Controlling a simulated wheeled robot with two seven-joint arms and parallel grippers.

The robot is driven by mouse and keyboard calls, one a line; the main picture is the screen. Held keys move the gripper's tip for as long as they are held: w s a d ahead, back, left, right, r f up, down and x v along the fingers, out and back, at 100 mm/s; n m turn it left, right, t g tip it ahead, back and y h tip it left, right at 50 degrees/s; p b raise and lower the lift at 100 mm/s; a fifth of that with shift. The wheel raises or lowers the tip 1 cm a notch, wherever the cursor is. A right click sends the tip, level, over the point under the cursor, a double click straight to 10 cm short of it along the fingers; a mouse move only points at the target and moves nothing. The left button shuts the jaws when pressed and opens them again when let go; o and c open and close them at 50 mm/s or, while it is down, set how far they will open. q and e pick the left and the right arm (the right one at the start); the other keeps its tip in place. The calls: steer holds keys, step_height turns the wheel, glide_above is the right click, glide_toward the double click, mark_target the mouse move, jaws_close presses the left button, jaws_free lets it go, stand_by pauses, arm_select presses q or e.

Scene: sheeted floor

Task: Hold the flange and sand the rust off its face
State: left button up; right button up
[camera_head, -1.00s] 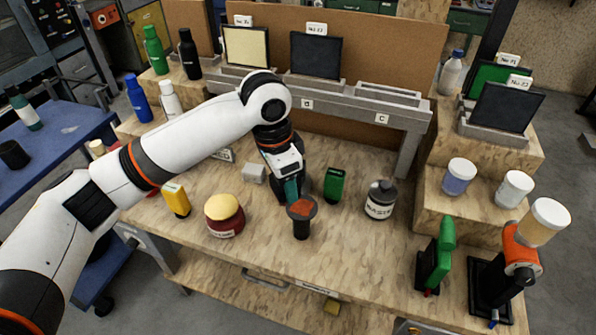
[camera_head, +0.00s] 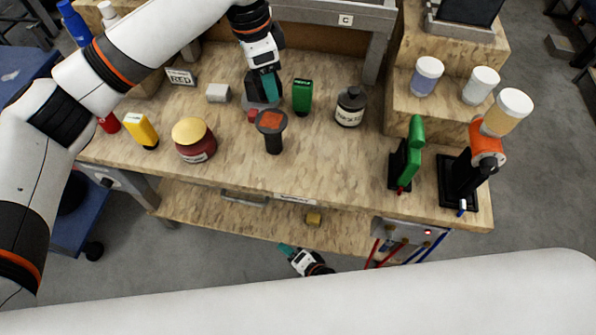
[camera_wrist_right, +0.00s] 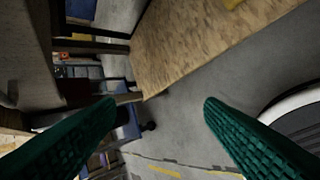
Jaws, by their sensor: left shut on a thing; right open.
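The flange (camera_head: 271,119) is a dark disc with a rust-red patch on its upward face and a black stem below. It stands upright over the middle of the bench. My left gripper (camera_head: 267,93) is just behind it, shut, with its teal fingers reaching down to the flange; the exact contact is partly hidden. My right gripper (camera_head: 287,250) is low in front of the bench, beside the lower shelf. In the right wrist view its two green fingers (camera_wrist_right: 160,105) are wide apart with nothing between them. A small yellow block (camera_head: 313,218) lies on the lower shelf.
Green and orange tools (camera_head: 408,160) stand right. Hoses hang from a front panel (camera_head: 412,231).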

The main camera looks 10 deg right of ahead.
steer(key=w+a+r+m+t+y, duration=0.2)
steer(key=a+r+m, duration=0.25)
steer(key=r, duration=0.45)
steer(key=w+a+r+m+t+y, duration=0.1)
steer(key=w+a+r+m+y, duration=0.15)
steer(key=a+r, duration=0.45)
arm_select(q)
steer(key=shift+a, duration=0.1)
arm_select(e)
step_height(320, 180, up, 6)
steer(key=d+m+t, duration=0.1)
steer(key=d+m, duration=0.2)
steer(key=m, duration=0.1)
steer(key=m+t+h, duration=0.3)
steer(key=m+t, duration=0.1)
steer(key=m, duration=0.6)
glide_toward(277, 143)
steer(key=shift+s+a+f, duration=0.15)
steer(key=shift+a, duration=0.3)
steer(key=shift+w+d+m+t+h, duration=0.15)
steer(key=shift+w+m+t+h, duration=0.1)
steer(key=shift+m+t+h, duration=0.1)
steer(key=x, duration=1.1)
steer(key=shift+w, duration=0.35)
steer(key=shift+c, duration=0.5)
